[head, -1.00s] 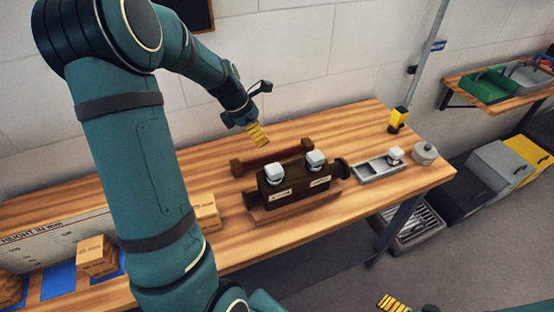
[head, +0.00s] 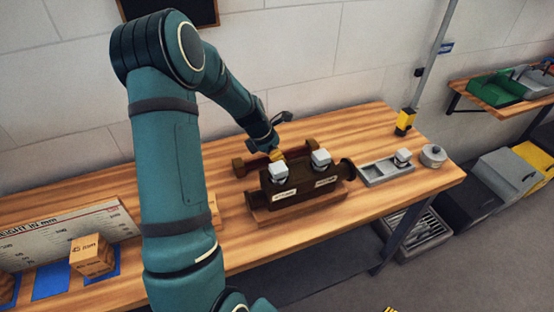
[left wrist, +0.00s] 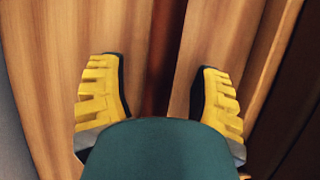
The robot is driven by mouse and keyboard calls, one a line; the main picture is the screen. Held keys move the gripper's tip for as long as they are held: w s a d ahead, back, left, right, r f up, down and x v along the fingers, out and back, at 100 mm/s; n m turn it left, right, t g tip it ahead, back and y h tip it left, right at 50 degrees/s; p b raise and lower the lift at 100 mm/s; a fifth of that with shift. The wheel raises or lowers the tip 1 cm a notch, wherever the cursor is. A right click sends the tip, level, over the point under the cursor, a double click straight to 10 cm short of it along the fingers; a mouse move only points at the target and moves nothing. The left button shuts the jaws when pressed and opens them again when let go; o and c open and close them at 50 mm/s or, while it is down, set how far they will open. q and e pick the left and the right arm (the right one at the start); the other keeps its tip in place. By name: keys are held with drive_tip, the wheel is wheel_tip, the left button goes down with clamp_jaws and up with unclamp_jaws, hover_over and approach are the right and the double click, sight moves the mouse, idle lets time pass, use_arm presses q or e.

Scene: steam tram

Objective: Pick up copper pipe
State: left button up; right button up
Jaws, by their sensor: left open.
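The copper pipe (head: 257,164) is a dark reddish bar lying between two brown end supports on the bench, behind a dark wooden block. My left gripper (head: 277,156) is open and low over the middle of the pipe, pointing down. In the left wrist view the two yellow ribbed fingers (left wrist: 160,95) stand apart, with the dark red pipe (left wrist: 164,50) running between them. I cannot tell whether they touch it.
The dark block (head: 300,190) with two white-topped knobs stands just in front of the pipe. A grey tray (head: 372,175), a round grey pot (head: 433,156) and a yellow-black device (head: 405,121) are to the right. A cardboard box (head: 92,256) is at left.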

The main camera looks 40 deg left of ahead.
use_arm(q)
drive_tip(key=shift+w+f, duration=0.15)
drive_tip(key=shift+f, duration=0.25)
drive_tip(key=shift+r, duration=0.1)
clamp_jaws()
